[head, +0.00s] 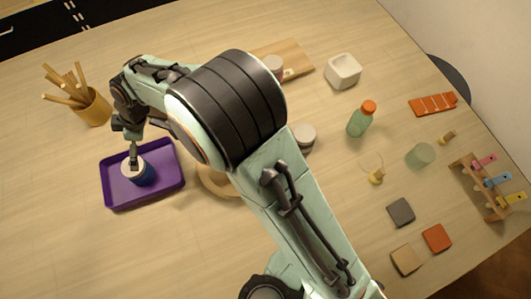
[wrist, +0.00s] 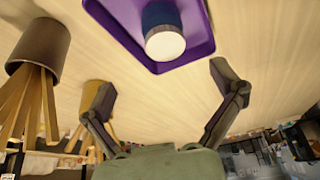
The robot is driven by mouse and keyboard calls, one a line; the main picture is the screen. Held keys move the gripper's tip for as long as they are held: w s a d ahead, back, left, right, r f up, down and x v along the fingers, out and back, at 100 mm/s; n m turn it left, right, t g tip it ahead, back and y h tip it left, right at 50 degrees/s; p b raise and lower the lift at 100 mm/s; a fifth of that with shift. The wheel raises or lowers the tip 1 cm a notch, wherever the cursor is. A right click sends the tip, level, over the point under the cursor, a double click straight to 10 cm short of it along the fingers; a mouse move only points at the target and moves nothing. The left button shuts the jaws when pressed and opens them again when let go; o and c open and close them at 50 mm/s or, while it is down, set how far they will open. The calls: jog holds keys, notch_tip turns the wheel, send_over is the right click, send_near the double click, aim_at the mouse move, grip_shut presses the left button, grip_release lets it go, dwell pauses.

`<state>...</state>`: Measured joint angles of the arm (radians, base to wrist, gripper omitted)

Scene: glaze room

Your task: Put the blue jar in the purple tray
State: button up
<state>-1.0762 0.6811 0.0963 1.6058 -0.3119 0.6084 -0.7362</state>
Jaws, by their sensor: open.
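The blue jar (head: 146,177) with a white lid stands in the purple tray (head: 115,190) at the left of the head view. My gripper (head: 134,158) is at the jar's top in that view, partly covering the lid. In the wrist view the jar (wrist: 158,14) is at the top, lid towards me, with the purple tray (wrist: 205,32) around it. The fingers of my gripper (wrist: 165,88) are spread wide with nothing between them. The jar lies beyond the fingertips, apart from them.
A tan cup of wooden sticks (head: 95,108) stands behind and left of the tray. A wooden ring (head: 213,182) lies right of it, partly behind my arm. A green bottle (head: 360,122), white pot (head: 343,71) and tiles (head: 436,237) are further right. Table left of the tray is clear.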

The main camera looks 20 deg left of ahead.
jog(key=w+d+r+m+t+h, duration=0.1)
jog(key=w+d+r+m, duration=0.25)
jog(key=d, duration=0.55)
jog(key=w+d+r+m+t, duration=0.1)
jog(key=w+d+r+m, duration=0.25)
jog(key=d, duration=0.55)
jog(key=w+d+r+m+h, duration=0.1)
jog(key=w+d+r+m, duration=0.3)
jog(key=d, duration=0.4)
jog(key=s+d+m, duration=0.5)
jog(key=d+m, duration=0.1)
jog(key=d, duration=0.3)
jog(key=s+d+m+h, duration=0.1)
jog(key=s+d+m, duration=0.4)
jog(key=d, duration=0.4)
jog(key=shift+s+d+f+m, duration=0.15)
jog(key=shift+s+m, duration=0.25)
